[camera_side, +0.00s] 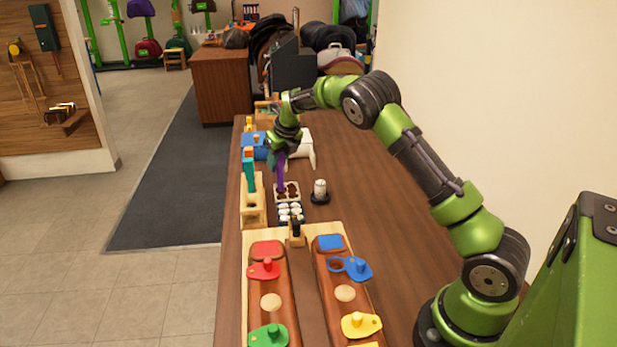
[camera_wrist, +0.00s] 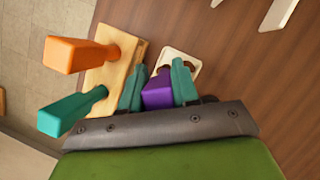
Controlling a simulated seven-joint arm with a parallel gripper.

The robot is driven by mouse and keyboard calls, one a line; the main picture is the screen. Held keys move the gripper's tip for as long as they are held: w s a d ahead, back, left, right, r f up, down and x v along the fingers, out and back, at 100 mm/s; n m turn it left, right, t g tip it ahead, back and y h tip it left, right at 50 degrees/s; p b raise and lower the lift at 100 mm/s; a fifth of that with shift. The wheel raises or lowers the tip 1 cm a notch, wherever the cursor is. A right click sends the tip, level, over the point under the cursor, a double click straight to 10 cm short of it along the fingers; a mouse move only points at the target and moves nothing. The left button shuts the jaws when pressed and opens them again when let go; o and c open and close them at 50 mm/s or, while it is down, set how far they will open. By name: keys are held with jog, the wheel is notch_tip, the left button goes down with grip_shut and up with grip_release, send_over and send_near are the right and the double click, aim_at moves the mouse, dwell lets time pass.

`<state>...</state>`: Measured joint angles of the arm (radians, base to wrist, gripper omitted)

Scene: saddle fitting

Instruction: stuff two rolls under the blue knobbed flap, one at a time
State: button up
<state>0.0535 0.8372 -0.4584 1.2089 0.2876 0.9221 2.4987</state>
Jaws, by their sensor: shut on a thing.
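The blue knobbed flap (camera_side: 357,268) lies on the right-hand brown strip of the board, beside a blue ring. Several small white pieces, possibly the rolls (camera_side: 290,212), stand in a dark tray; I cannot confirm what they are. My gripper (camera_side: 282,158) is shut on a purple tool (camera_side: 281,175), held roughly upright over or near a pale holed tray (camera_side: 287,190). In the wrist view the purple tool (camera_wrist: 158,91) sits between the teal fingers of my gripper (camera_wrist: 159,84).
A wooden rack (camera_side: 252,210) holds teal and orange-handled tools (camera_wrist: 80,54). A white cylinder (camera_side: 320,187) stands on a black base. Red (camera_side: 264,269), green (camera_side: 268,337) and yellow (camera_side: 361,325) knobbed flaps lie on the board.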

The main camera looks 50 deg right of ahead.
jog(key=shift+f, duration=0.15)
jog(key=shift+r, duration=3.6)
jog(key=shift+r, duration=0.25)
jog(key=s+a+r+n+y, duration=0.2)
jog(key=s+a+r+n, duration=0.2)
jog(key=s+a+r, duration=0.6)
jog(key=s+a+f+n+g+y, duration=0.1)
jog(key=s+a+f+n, duration=0.15)
jog(key=s+n, duration=0.35)
jog(key=s+a+f+n+g+y, duration=0.1)
jog(key=s+a+f+n, duration=0.2)
jog(key=s, duration=0.5)
jog(key=s+a+f+n+g+y, duration=0.1)
jog(key=s+a+n+g+y, duration=0.1)
jog(key=s+a+n, duration=0.45)
jog(key=shift+m, duration=0.65)
jog(key=shift+s+d+f, duration=0.15)
jog(key=shift+d+f, duration=0.25)
jog(key=shift+f, duration=0.4)
jog(key=shift+s+d+f, duration=0.2)
jog(key=shift+d+f, duration=0.25)
jog(key=shift+f, duration=0.35)
jog(key=shift+s+d+f, duration=0.15)
jog(key=shift+d+f, duration=0.25)
jog(key=shift+f, duration=0.4)
